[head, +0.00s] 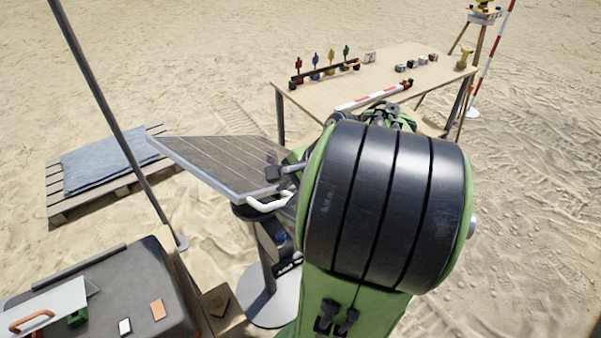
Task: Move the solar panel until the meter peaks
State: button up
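The solar panel (215,160) is a dark, tilted sheet with a pale frame, on top of a stand with a round base (272,305). A white curved handle (268,204) sticks out at its near right edge. My gripper (286,173) is mostly hidden behind my green and black arm. A dark grey part of it shows at the panel's right corner, close to the handle. I cannot tell whether it touches or grips the handle. A dark box on the stand (288,266) has white marks and may be the meter, but no reading can be made out.
A wooden table (330,85) with coloured figures, small blocks and a red-white rod stands behind. A pallet with a blue-grey cover (105,163) lies left. A thin pole (115,125) and a dark case (110,290) stand near left. Open sand lies right.

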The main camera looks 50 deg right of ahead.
jog(key=p+v, duration=0.1)
jog(key=v, duration=0.4)
jog(key=shift+s+r, duration=0.15)
jog(key=shift+r, duration=0.2)
